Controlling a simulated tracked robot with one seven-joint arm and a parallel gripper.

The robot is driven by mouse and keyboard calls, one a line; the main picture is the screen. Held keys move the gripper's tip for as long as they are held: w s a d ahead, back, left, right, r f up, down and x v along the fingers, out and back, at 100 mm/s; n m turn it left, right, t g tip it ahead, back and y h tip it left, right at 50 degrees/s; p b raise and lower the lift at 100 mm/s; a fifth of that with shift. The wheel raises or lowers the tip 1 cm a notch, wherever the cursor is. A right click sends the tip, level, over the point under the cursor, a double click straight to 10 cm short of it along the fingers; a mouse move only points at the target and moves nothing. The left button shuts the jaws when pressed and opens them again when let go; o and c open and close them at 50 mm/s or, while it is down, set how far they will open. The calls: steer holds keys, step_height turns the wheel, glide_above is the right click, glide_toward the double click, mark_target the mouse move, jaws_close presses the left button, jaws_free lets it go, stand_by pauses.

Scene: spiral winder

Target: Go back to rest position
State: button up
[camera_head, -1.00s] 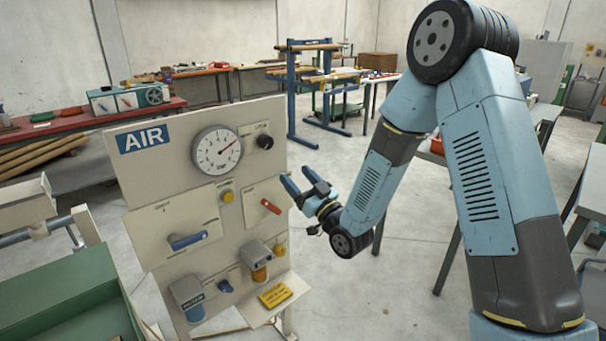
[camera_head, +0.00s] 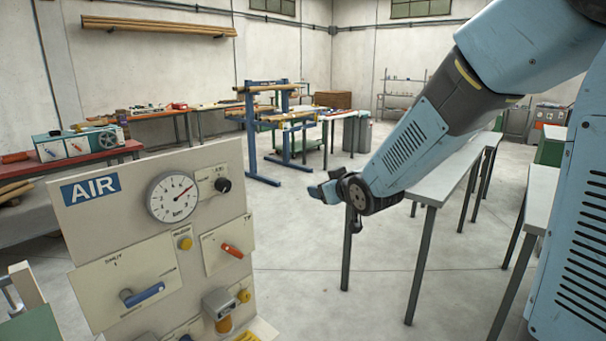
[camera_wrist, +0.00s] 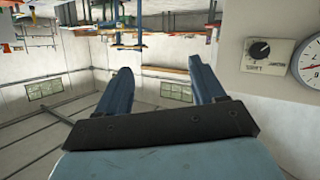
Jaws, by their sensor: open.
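My gripper (camera_head: 322,192) is in the middle of the head view, at the end of my bent blue arm. It is to the right of the AIR panel (camera_head: 105,225) and apart from it. In the wrist view its two blue fingers (camera_wrist: 160,82) are spread with nothing between them. The panel carries a round gauge (camera_head: 172,197), a black knob (camera_head: 222,185), a red-handled lever (camera_head: 232,250) and a blue-handled lever (camera_head: 143,294). The gauge also shows at the right edge of the wrist view (camera_wrist: 311,62), beside the black knob.
A grey table (camera_head: 440,180) stands to the right behind my arm. A blue rack with wooden rolls (camera_head: 262,130) stands farther back. A red bench (camera_head: 75,160) runs along the left. The floor between panel and grey table is clear.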

steer(key=s+d+r+m+g+h, duration=0.1)
steer(key=s+d+r+m+h, duration=0.1)
steer(key=s+d, duration=0.4)
steer(key=s+d+r+m+g+h, duration=0.2)
steer(key=s+d+h, duration=0.1)
steer(key=s+d, duration=0.3)
steer(key=s+d+m+g, duration=0.1)
steer(key=s+d+g, duration=0.1)
steer(key=s, duration=0.6)
steer(key=s+d+m+g, duration=0.2)
steer(key=s+d, duration=0.1)
steer(key=s, duration=0.6)
steer(key=shift+s+d+r, duration=0.15)
steer(key=shift+d+r, duration=0.05)
stand_by(0.6)
